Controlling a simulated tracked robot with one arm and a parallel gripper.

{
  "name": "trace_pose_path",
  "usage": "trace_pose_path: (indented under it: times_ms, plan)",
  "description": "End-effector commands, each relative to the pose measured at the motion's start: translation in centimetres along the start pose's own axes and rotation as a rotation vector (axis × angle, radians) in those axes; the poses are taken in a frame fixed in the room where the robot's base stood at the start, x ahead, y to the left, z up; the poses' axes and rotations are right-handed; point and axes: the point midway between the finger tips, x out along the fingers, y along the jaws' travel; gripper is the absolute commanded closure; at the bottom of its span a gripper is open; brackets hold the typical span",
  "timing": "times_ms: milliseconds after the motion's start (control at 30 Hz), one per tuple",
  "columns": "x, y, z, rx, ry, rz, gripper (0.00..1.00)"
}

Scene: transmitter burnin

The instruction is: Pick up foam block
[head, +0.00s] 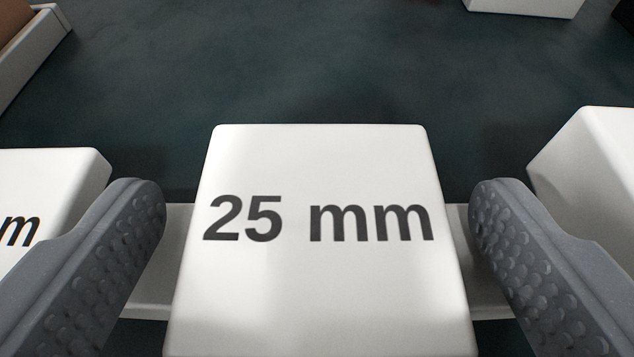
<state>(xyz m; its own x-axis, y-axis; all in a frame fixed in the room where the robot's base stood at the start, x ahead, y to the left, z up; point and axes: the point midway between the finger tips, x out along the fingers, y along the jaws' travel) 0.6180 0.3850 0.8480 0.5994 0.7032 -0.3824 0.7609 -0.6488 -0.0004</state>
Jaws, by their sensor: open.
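A white block (320,285) with rounded edges and the black print "25 mm" is in the middle of the head view. I cannot tell its material from the picture. My gripper (317,210) is open, with one grey studded finger on each side of this block. A gap shows between each finger and the block, so neither finger touches it. The block's lower end is cut off by the bottom edge of the picture.
A white block (50,180) with print ending in "m" stands close to the left finger, and another white block (590,170) to the right. A pale strip (160,290) runs behind the middle block. A tray (40,55) is at far left, a white box (523,7) at far right. The dark surface (310,65) beyond is clear.

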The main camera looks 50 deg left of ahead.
Motion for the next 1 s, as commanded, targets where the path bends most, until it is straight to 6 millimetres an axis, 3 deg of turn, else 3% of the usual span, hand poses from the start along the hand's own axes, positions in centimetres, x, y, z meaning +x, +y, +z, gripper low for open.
trace_pose_path:
  times_ms: [67, 233, 267, 667, 1000]
  plan:
    - [0.0, 0.0, 0.0, 0.0, 0.0, 0.0, 0.15]
    - [-0.1, 0.0, 0.0, 0.001, -0.001, 0.0, 0.6]
    - [-0.1, 0.0, 0.0, 0.001, -0.001, 0.0, 0.63]
    - [-0.2, 0.1, -0.3, 0.0, 0.0, 0.001, 0.63]
    - [-1.4, 0.1, -3.4, 0.001, 0.002, 0.001, 0.63]
